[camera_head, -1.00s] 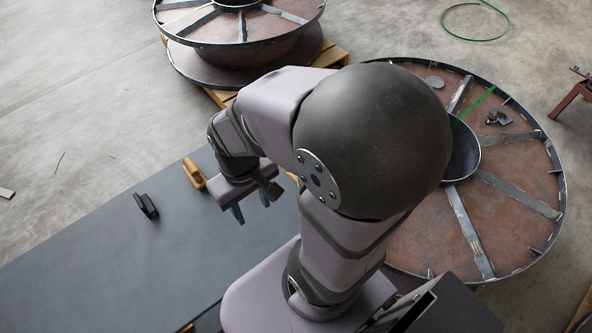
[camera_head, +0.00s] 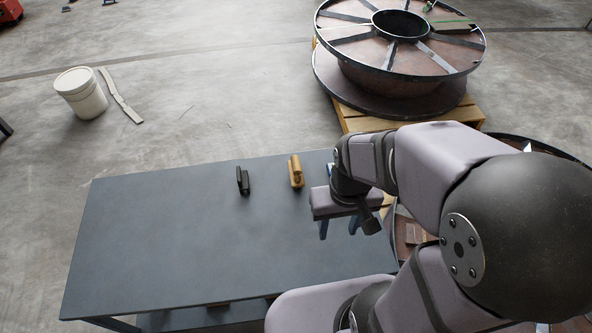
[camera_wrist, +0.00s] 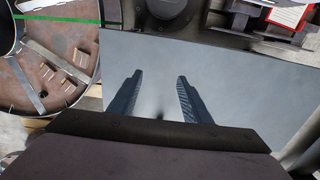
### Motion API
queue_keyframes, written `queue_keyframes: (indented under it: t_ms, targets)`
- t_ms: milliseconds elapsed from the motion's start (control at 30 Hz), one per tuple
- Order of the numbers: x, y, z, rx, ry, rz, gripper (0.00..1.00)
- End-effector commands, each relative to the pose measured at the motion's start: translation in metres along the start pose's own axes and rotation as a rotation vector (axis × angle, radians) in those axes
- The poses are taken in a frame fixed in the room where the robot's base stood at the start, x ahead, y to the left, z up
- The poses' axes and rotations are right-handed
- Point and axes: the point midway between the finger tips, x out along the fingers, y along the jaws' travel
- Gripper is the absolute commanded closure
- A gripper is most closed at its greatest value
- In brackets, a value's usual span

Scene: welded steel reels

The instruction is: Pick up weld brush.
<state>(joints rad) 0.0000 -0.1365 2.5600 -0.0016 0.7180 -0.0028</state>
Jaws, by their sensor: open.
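Two small objects stand apart on the dark grey table (camera_head: 160,240) near its far edge in the head view. One is a tan, wood-coloured piece (camera_head: 296,172), perhaps the weld brush, though its bristles cannot be made out. The other is a black piece (camera_head: 243,181) to its left. My gripper (camera_head: 338,229) is open over the right part of the table, to the right of and nearer than both. In the wrist view its two fingers (camera_wrist: 159,76) are apart with only bare table between them. A small blue and white bit (camera_head: 330,168) shows partly behind my wrist.
A large steel reel (camera_head: 440,55) rests on a wooden pallet (camera_head: 352,118) beyond the table. Another reel (camera_wrist: 60,75) lies beside the table, partly hidden by my arm in the head view. A white bucket (camera_head: 80,93) stands on the floor. The table's left and middle are clear.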

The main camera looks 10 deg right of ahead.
Motion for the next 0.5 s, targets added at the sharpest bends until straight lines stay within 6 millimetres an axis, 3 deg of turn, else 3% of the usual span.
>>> queue_keyframes:
  t_ms: [33,100,500]
  targets:
    - [0.0000,0.0000,0.0000,0.000,0.000,0.000,0.56]
    - [0.0000,0.0000,0.0000,0.000,0.000,0.000,0.43]
    - [0.0080,-0.0017,0.0008,-0.008,-0.005,0.000,0.43]
